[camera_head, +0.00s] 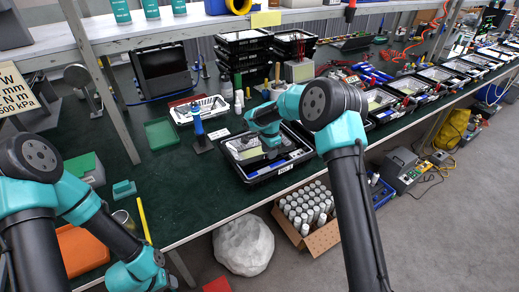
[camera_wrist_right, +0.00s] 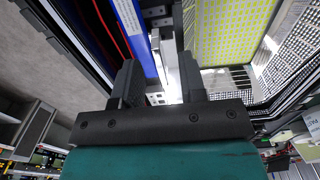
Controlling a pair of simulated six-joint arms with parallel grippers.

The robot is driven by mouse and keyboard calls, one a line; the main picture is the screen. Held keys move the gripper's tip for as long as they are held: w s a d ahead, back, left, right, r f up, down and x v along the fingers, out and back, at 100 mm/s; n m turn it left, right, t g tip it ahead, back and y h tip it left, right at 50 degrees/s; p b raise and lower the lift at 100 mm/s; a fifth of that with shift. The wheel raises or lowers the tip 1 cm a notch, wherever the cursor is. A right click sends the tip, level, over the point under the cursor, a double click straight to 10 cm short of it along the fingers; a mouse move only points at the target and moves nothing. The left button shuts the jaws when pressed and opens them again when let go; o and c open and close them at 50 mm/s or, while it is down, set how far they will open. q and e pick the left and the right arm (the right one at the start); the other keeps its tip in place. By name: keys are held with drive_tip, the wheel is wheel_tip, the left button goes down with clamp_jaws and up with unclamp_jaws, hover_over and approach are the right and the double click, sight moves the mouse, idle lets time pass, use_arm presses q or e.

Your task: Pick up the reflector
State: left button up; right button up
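My right gripper reaches down over a black tray (camera_head: 250,180) on the green bench in the head view. In the right wrist view its two dark fingers (camera_wrist_right: 160,80) stand apart, and I see no object clamped between them. A bright silvery-white piece (camera_wrist_right: 172,65) shows beyond the gap. A silvery dotted surface (camera_wrist_right: 292,62), which looks like the reflector, lies to the right of the fingers, beside a yellow gridded board (camera_wrist_right: 228,32). A blue part (camera_wrist_right: 138,35) lies left of the gap.
Stacked black trays (camera_head: 243,52) and a white basket (camera_head: 200,110) stand behind. A blue tool on a stand (camera_head: 198,122) is just left of the tray. More trays line the bench to the right. A box of cans (camera_head: 308,208) is below the front edge.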

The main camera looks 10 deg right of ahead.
drive_tip(key=shift+c, duration=0.4)
clamp_jaws()
idle(1.1)
